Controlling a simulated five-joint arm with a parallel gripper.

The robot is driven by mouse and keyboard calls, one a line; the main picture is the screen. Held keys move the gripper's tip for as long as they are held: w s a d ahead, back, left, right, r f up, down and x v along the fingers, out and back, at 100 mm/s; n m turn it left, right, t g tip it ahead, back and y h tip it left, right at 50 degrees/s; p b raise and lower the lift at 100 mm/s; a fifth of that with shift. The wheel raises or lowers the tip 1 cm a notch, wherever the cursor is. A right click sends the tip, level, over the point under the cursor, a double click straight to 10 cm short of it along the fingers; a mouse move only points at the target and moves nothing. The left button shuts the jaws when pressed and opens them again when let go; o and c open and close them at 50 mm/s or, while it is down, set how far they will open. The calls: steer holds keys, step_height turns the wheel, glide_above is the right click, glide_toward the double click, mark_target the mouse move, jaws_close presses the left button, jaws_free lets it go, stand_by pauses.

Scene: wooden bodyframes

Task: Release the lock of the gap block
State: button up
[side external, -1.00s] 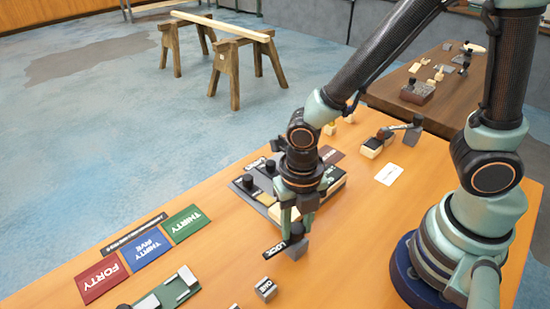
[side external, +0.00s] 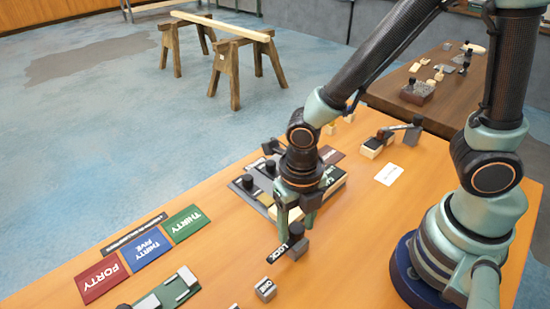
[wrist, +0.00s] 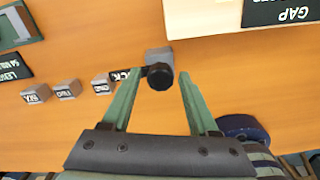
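A small grey block with a round black knob (side external: 296,231) stands on the wooden table, with a black LOCK label (side external: 277,253) beside it. My gripper (side external: 295,226) is over the knob with its two green fingers spread. In the wrist view the fingers of my gripper (wrist: 160,74) stand open on either side of the black knob (wrist: 160,77), with a gap on each side. The LOCK label is partly hidden there behind the left finger. A black panel marked GAP (wrist: 287,12) shows at the top right of the wrist view.
A small ONE block (side external: 265,289) sits in front of the lock. A dark panel with black knobs (side external: 247,183) lies behind my gripper. Red, blue and green number cards (side external: 147,249) lie at left. A white card (side external: 389,174) lies at right, with bare tabletop before it.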

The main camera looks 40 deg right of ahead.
mark_target(297, 228)
stand_by(0.3)
step_height(297, 228, up, 12)
stand_by(0.6)
steer(key=shift+r, duration=0.1)
steer(key=w+d+r+m+t, duration=0.2)
steer(key=d+m, duration=0.5)
steer(key=m, duration=0.9)
steer(key=w+d+r+m+t, duration=0.2)
steer(key=d+r+m, duration=0.3)
steer(key=m, duration=1.2)
steer(key=shift+w+d+t, duration=0.25)
steer(key=shift+d+t, duration=0.55)
steer(key=shift+d, duration=0.45)
